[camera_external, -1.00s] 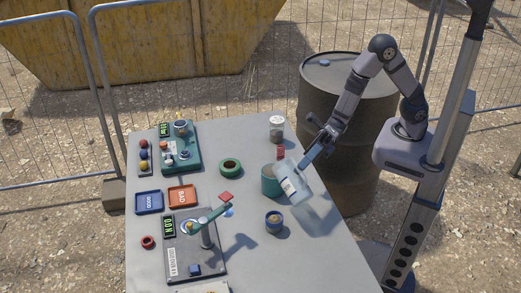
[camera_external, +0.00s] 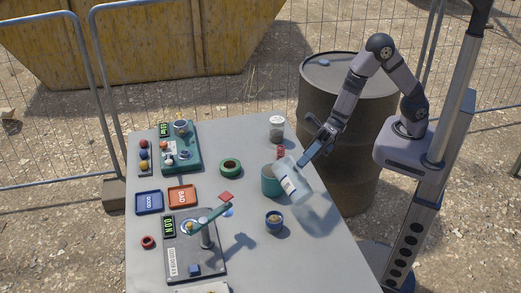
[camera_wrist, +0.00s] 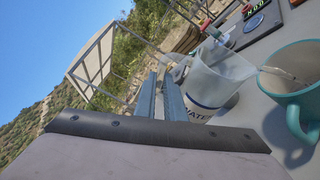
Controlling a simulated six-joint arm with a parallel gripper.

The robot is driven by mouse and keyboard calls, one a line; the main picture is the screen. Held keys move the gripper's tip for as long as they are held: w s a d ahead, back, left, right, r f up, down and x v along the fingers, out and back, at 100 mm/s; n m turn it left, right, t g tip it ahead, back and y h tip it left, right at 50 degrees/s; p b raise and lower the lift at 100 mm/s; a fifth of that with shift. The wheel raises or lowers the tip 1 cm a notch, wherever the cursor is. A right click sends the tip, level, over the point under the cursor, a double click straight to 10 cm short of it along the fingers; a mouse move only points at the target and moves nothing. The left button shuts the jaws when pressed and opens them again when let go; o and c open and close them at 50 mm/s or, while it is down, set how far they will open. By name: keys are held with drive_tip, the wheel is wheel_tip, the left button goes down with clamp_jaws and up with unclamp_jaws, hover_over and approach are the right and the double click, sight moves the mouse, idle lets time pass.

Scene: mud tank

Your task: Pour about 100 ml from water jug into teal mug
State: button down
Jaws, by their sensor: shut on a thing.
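The clear water jug (camera_external: 305,193) is held tilted above the table, close by the teal mug's right side. It also shows in the wrist view (camera_wrist: 215,75), with its lettered label partly behind my fingers. My gripper (camera_external: 304,162) is shut on the jug from above and behind; its two fingers (camera_wrist: 160,85) show in the wrist view. The teal mug (camera_external: 270,183) stands upright on the table, and also shows at the right of the wrist view (camera_wrist: 295,85). A thin clear streak crosses the mug's mouth there; I cannot tell the water level.
A blue cup (camera_external: 274,225) stands in front of the jug. A lidded jar (camera_external: 277,128) and a green ring (camera_external: 230,168) are farther back. A scale-like device (camera_external: 195,255) with a teal lever is at front left. The table's right front is clear.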

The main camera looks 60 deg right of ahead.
drive_tip(key=shift+w+d+r+m, duration=0.2)
drive_tip(key=shift+w+r+m, duration=0.1)
drive_tip(key=shift+w, duration=0.1)
idle(0.7)
drive_tip(key=shift+s+a, duration=0.15)
drive_tip(key=shift+s, duration=0.05)
drive_tip(key=f+n+b, duration=0.1)
drive_tip(key=s+f+n+b, duration=0.1)
drive_tip(key=b, duration=0.1)
drive_tip(key=shift+s+a+f+h, duration=0.2)
drive_tip(key=shift+a+h, duration=0.1)
drive_tip(key=shift+a, duration=0.05)
drive_tip(key=shift+s+a+f+n+b, duration=0.1)
drive_tip(key=shift+s+f+n+b, duration=0.1)
drive_tip(key=shift+n+b, duration=0.1)
drive_tip(key=shift+r, duration=0.1)
drive_tip(key=shift+s+a+f+n+h+b, duration=0.15)
drive_tip(key=shift+s+f+n+h+b, duration=0.15)
drive_tip(key=shift+f+n+b, duration=0.3)
drive_tip(key=shift+s+a+f+n+h+b, duration=0.15)
drive_tip(key=shift+f+n+h+b, duration=0.2)
drive_tip(key=shift+b, duration=0.45)
drive_tip(key=shift+f, duration=0.2)
